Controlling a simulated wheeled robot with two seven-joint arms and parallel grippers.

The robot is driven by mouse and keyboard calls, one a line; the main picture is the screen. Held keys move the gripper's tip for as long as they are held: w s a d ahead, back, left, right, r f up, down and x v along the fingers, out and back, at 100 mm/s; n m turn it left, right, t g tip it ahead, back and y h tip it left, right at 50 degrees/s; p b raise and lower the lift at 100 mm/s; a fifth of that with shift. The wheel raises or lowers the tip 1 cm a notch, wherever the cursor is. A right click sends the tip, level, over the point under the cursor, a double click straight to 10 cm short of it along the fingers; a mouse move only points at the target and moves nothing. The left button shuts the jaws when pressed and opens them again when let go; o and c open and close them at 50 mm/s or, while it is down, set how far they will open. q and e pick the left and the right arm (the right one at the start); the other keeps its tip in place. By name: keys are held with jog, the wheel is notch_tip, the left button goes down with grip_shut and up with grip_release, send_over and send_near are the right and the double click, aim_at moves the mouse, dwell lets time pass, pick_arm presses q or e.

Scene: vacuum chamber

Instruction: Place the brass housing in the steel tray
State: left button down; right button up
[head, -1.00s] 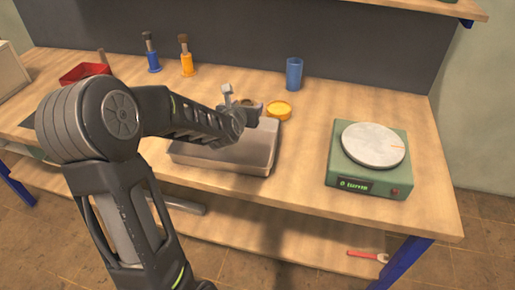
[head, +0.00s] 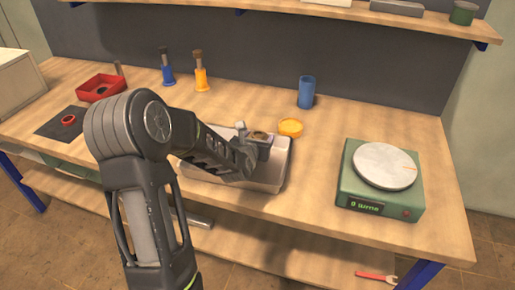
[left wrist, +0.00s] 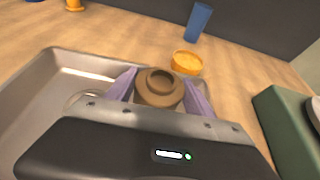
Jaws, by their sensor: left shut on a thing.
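The brass housing (left wrist: 158,88) is a brown-gold round part with a hole in its top. In the left wrist view it sits between the two fingers of my left gripper (left wrist: 160,92), which is shut on it. In the head view my left gripper (head: 256,143) is over the right part of the steel tray (head: 270,186), with the housing (head: 259,135) partly hidden by the fingers. The steel tray also shows in the left wrist view (left wrist: 28,98). I cannot tell whether the housing touches the tray floor. My right gripper is not in view.
A yellow dish (head: 290,127) is just behind the tray, with a blue cup (head: 306,92) beyond. A green scale (head: 380,185) stands to the right. A red bin (head: 100,88) and a dark mat (head: 62,122) are at left. Bench between tray and scale is clear.

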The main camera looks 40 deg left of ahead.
pick_arm(q)
notch_tip(320, 180, down, 4)
jog(key=shift+r, duration=0.1)
dwell(0.4)
jog(key=shift+f, duration=0.25)
jog(key=c, duration=0.7)
grip_release()
jog(key=shift+o, duration=0.2)
